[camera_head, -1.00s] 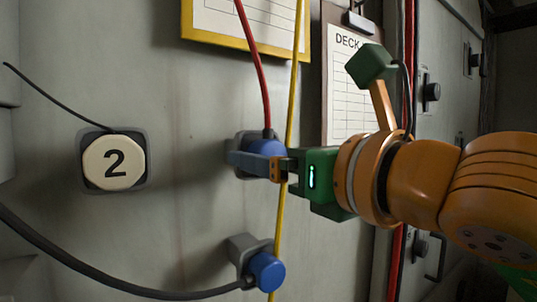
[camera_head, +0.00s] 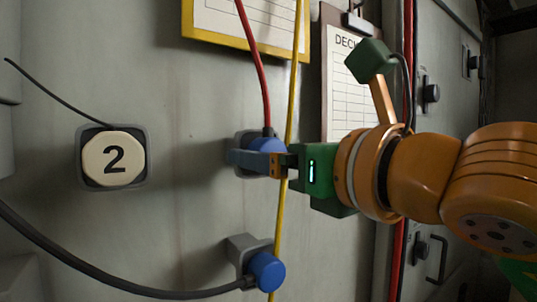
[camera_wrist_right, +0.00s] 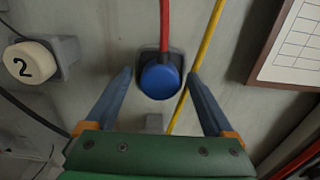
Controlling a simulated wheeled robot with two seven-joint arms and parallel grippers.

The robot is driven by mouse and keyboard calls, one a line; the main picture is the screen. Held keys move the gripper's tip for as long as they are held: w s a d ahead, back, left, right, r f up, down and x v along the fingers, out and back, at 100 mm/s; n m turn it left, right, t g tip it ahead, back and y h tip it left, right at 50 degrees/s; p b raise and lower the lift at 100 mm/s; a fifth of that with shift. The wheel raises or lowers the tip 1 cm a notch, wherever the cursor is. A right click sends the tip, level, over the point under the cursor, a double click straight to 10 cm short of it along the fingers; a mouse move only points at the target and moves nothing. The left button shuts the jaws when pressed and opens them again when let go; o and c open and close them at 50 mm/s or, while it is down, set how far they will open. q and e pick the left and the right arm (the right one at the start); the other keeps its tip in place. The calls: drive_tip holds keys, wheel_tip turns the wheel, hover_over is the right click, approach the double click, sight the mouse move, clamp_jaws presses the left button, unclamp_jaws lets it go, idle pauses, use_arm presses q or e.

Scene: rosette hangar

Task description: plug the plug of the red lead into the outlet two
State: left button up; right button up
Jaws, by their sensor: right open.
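The red lead (camera_head: 256,72) comes down from above to a blue plug (camera_head: 267,145), seated in a grey socket on the wall. The plug also shows in the right wrist view (camera_wrist_right: 160,82). My right gripper (camera_head: 238,160) is open, with one finger on each side of the plug. In the right wrist view gaps show between the fingers (camera_wrist_right: 160,75) and the plug, so it is not gripped. Outlet two (camera_head: 113,159) is at the left, covered by a cream cap marked 2 with a thin black cord at its top. My left gripper is not in view.
A yellow lead (camera_head: 291,85) runs down close to the right of the red plug. Another blue plug (camera_head: 267,271) with a thick black lead (camera_head: 110,282) sits below. A clipboard (camera_head: 345,100) hangs at the right. The wall between outlet two and the red plug is clear.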

clamp_jaws()
drive_tip(key=shift+f, duration=0.1)
drive_tip(key=b+v, duration=0.1)
drive_tip(key=v, duration=0.1)
drive_tip(key=shift+s+d, duration=0.2)
drive_tip(key=shift+s, duration=0.05)
idle(0.3)
drive_tip(key=shift+s+b, duration=0.1)
drive_tip(key=shift+b, duration=0.25)
drive_tip(key=shift+b+v, duration=0.55)
drive_tip(key=shift+v, duration=1.1)
